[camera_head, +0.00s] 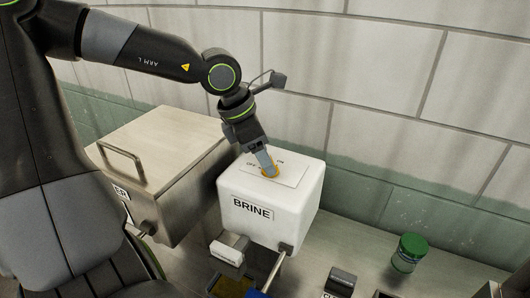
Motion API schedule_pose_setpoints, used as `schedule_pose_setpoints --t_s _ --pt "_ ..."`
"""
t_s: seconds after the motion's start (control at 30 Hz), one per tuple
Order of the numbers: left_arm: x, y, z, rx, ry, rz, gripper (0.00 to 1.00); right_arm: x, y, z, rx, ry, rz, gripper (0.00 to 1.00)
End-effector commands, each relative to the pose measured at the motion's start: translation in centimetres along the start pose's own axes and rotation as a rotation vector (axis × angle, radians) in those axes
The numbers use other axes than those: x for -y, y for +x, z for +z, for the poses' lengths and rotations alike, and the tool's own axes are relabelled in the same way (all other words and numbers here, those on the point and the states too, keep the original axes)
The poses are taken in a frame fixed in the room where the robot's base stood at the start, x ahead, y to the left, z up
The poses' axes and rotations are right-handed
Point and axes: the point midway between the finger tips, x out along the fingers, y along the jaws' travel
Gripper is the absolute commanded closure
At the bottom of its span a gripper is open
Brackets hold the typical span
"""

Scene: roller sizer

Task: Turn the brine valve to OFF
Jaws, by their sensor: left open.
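The white box labelled BRINE (263,213) stands on the counter in the middle of the view. On its top is a light plate (287,174) with small lettering that looks like OFF at the left and ON at the right. An orange-yellow valve part (270,172) shows on this plate. My left gripper (267,166) is open, with its fingertips down at the valve part. The fingers cover much of the valve, so its handle direction and any contact cannot be told. My right gripper is not in view.
A metal box with a handle (165,150) stands left of the brine box. A green-lidded jar (408,252) stands at the right. Small dark and coloured blocks, including a dark one (341,279), lie at the front. A tiled wall (400,90) closes the back.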

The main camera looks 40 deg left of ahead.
Motion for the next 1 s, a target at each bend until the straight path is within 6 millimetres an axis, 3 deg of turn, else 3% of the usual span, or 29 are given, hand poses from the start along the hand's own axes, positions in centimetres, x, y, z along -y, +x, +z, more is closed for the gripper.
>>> schedule_pose_setpoints --t_s 0.2,0.6,0.93,1.0 --pt "-0.06 1.12 -0.04 -0.003 -0.001 0.003 0.38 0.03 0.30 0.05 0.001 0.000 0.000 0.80" --pt "-0.06 1.31 0.06 0.001 0.000 0.003 0.40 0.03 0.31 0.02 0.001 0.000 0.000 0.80" --pt "-0.05 1.30 0.06 0.001 0.000 0.003 0.83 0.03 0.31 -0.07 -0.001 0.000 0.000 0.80" --pt "-0.05 1.32 0.05 0.001 0.000 0.003 0.83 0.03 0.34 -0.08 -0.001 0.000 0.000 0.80"
